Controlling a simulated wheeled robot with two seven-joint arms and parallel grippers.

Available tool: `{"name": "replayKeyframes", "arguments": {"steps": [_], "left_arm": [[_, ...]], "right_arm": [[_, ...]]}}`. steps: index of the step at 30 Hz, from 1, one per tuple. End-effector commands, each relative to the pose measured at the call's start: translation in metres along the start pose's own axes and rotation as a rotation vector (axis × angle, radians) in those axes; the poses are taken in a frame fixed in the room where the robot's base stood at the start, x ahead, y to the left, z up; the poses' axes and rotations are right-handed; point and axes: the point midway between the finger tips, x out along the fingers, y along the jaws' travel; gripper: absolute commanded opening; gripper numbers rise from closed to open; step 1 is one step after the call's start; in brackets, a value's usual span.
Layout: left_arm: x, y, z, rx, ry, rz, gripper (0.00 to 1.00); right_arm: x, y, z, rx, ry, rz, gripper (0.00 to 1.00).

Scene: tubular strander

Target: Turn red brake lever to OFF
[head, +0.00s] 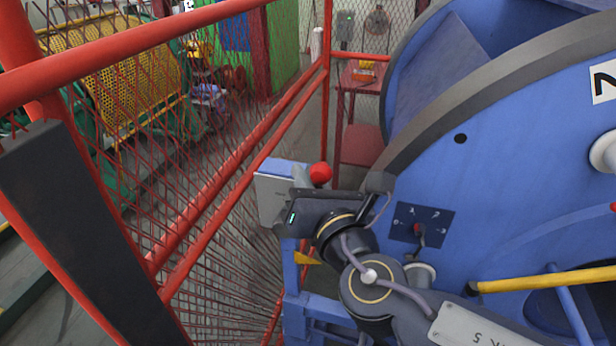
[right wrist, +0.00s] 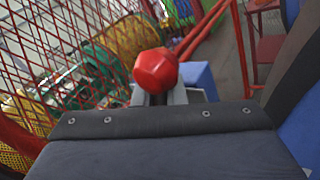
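The red ball knob (head: 320,174) of the brake lever stands near the centre of the head view, beside the blue machine. It also shows in the right wrist view (right wrist: 156,70), just beyond the dark gripper body. My right gripper (head: 301,178) is at the knob, with light grey finger parts (right wrist: 158,98) close under and beside it. The lever's shaft is hidden behind the gripper, so I cannot tell whether the fingers are closed on it. No OFF marking is readable. My left gripper is not in view.
A red mesh fence (head: 225,170) runs along the left. The large blue machine drum (head: 500,150) fills the right. A small panel (head: 422,225) and a yellow bar (head: 545,279) are close to my right arm. A red table (head: 358,140) stands behind.

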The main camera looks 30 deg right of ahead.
Motion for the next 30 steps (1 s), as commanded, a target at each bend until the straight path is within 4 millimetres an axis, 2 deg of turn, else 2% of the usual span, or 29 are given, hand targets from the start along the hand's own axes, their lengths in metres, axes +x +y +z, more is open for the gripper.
{"name": "replayKeyframes", "arguments": {"steps": [14, 22, 30], "left_arm": [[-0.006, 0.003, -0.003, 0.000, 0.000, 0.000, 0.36], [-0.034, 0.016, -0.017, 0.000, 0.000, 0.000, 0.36], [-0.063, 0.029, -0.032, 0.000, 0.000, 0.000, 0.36]], "right_arm": [[0.001, 0.003, 0.002, -0.020, 0.015, -0.005, 0.00], [0.010, 0.018, 0.006, -0.133, 0.096, -0.033, 0.00], [0.023, 0.035, 0.000, -0.296, 0.211, -0.074, 0.00]]}}
